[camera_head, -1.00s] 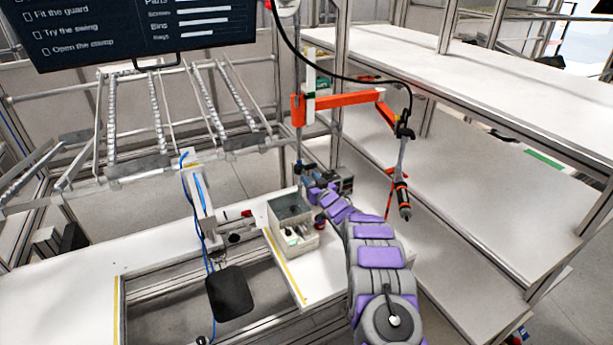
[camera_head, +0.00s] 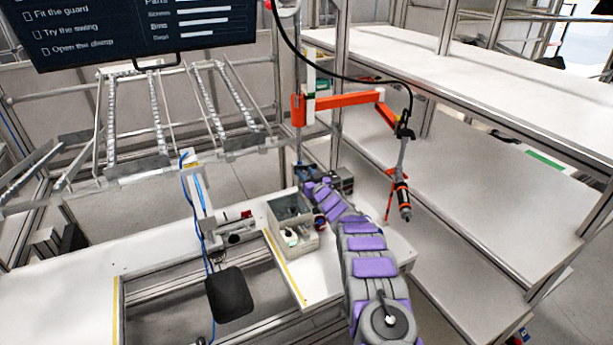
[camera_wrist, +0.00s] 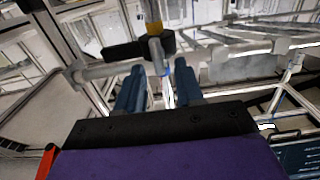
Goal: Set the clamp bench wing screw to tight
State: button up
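In the wrist view, a black wing-shaped piece with a brass-yellow middle (camera_wrist: 155,46) sits just beyond my fingertips. It looks like the wing screw of the clamp bench, on a pale upright post. My gripper (camera_wrist: 158,74) has two blue fingers standing apart, with a gap between them and nothing held. The wing piece is ahead of this gap; I cannot tell whether a finger touches it. In the head view, my gripper (camera_head: 306,172) is small, at the far end of my purple-and-grey arm, near the foot of the upright column. The wing screw cannot be made out there.
A grey open bin (camera_head: 291,226) with small parts stands on the white bench, left of my arm. An orange swing arm (camera_head: 345,101) with a hanging screwdriver (camera_head: 402,190) is at right. White shelves (camera_head: 480,180) fill the right side.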

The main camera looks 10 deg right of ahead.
grip_shut()
jog(key=shift+a+n, duration=0.1)
jog(key=shift+n, duration=0.2)
jog(key=shift+s+a+f+n+p, duration=0.15)
jog(key=shift+a+f+n, duration=0.15)
jog(key=shift+n, duration=2.6)
jog(key=shift+s+a+f+n+p, duration=0.1)
jog(key=shift+a+f+n+p, duration=0.25)
jog(key=shift+n, duration=2.55)
jog(key=shift+s+a+f+n, duration=0.15)
jog(key=shift+f+n, duration=0.25)
jog(key=shift+n, duration=2.5)
jog(key=shift+w, duration=0.1)
jog(key=shift+o, duration=0.3)
grip_release()
